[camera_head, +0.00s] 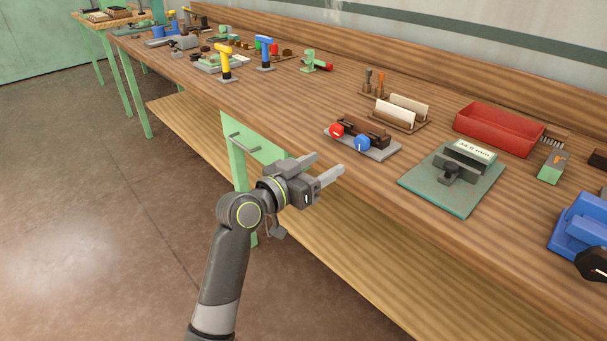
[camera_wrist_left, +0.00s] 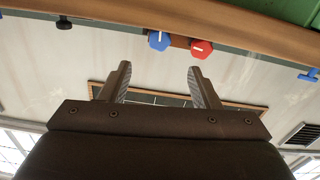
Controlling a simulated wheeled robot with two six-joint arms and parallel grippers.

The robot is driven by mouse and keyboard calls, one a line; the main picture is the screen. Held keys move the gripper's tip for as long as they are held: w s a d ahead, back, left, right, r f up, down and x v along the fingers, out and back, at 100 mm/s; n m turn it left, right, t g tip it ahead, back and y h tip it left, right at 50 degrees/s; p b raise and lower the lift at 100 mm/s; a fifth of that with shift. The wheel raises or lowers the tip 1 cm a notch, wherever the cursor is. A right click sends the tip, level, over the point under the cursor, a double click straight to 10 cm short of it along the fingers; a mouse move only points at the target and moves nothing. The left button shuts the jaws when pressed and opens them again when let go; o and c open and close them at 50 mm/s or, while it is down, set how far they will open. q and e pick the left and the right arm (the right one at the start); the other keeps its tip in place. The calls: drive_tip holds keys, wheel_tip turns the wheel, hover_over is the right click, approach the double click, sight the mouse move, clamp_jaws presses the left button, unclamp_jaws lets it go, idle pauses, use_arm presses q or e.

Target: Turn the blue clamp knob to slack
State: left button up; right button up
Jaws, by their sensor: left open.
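The blue clamp knob (camera_head: 362,143) is on the front of a small clamp with dark brown blocks (camera_head: 364,133) on a grey plate. A red knob (camera_head: 336,130) is beside it on the left. Both knobs carry a white mark. My left gripper (camera_head: 329,165) is open and empty, off the bench's front edge, short of the knobs and apart from them. The left wrist view shows the blue knob (camera_wrist_left: 159,40) and the red knob (camera_wrist_left: 201,48) beyond the open fingers (camera_wrist_left: 160,82). My right gripper is not in view.
A green plate (camera_head: 428,188) with a grey gauge block (camera_head: 466,160) is right of the clamp. Behind are a card holder (camera_head: 400,114) and a red tray (camera_head: 498,128). A blue device (camera_head: 580,228) is far right.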

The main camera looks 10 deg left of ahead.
use_arm(q)
drive_tip(key=shift+v, duration=2.25)
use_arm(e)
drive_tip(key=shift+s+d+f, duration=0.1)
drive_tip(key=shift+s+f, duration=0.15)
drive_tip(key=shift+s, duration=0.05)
use_arm(q)
drive_tip(key=shift+c, duration=0.3)
